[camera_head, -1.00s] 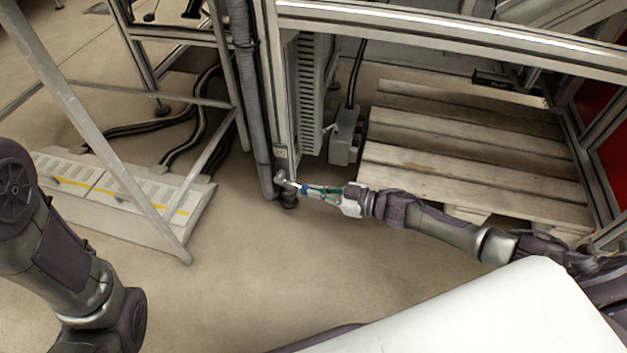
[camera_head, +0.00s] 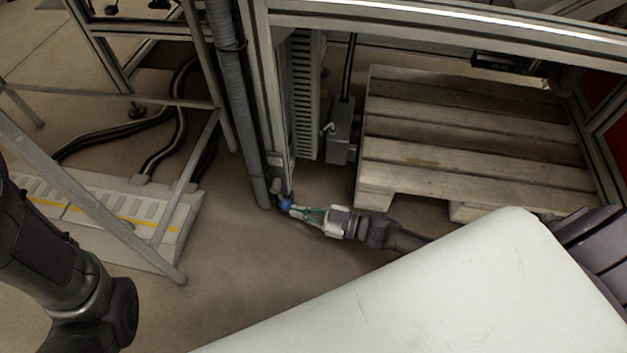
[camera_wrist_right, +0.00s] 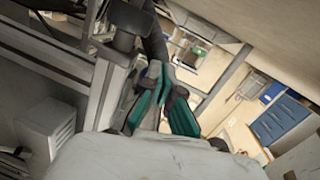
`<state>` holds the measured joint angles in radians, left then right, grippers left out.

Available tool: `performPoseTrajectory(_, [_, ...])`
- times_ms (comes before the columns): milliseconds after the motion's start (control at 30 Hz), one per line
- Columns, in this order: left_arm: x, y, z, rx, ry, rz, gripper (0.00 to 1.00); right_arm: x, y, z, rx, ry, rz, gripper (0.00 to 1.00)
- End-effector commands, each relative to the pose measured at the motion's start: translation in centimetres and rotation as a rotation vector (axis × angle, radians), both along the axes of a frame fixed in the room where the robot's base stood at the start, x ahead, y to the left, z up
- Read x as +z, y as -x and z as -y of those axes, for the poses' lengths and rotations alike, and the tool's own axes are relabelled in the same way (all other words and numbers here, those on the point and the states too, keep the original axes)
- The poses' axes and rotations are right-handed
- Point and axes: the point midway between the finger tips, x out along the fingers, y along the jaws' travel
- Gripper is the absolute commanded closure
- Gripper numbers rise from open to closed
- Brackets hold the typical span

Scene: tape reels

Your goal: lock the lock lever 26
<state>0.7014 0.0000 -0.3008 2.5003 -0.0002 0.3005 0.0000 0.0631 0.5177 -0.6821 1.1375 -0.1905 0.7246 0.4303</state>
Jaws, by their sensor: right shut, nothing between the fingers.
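My right gripper (camera_head: 298,212) is low over the floor, at the foot of an upright metal post (camera_head: 279,110). It is shut and empty. Its teal-and-grey fingers (camera_wrist_right: 165,95) show close up in the right wrist view, pointing past the post's end. A small blue part (camera_head: 285,204) shows at the fingertips; I cannot tell whether it belongs to the gripper. A dark foot or fitting (camera_wrist_right: 132,22) lies beyond the fingers in the wrist view. I cannot make out lock lever 26 for certain, nor whether the fingers touch it. My left gripper is out of view.
A wooden pallet (camera_head: 470,150) lies right of the post. A grey box (camera_head: 341,130) with a cable stands between them. A grey hose (camera_head: 230,90) runs down the post's left side. A pale ramp (camera_head: 130,220) lies left; open floor (camera_head: 235,270) is in front.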

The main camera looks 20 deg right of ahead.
Motion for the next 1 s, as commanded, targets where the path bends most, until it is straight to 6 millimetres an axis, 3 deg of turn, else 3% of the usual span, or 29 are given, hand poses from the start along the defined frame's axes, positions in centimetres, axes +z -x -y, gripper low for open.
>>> performPoseTrajectory(400, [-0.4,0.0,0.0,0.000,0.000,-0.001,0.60,-1.0,-0.7,-1.7,0.000,-0.001,0.001,1.00])
performPoseTrajectory(1000, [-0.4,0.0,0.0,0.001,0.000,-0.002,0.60,-1.1,-0.9,-2.0,0.000,-0.001,0.001,1.00])
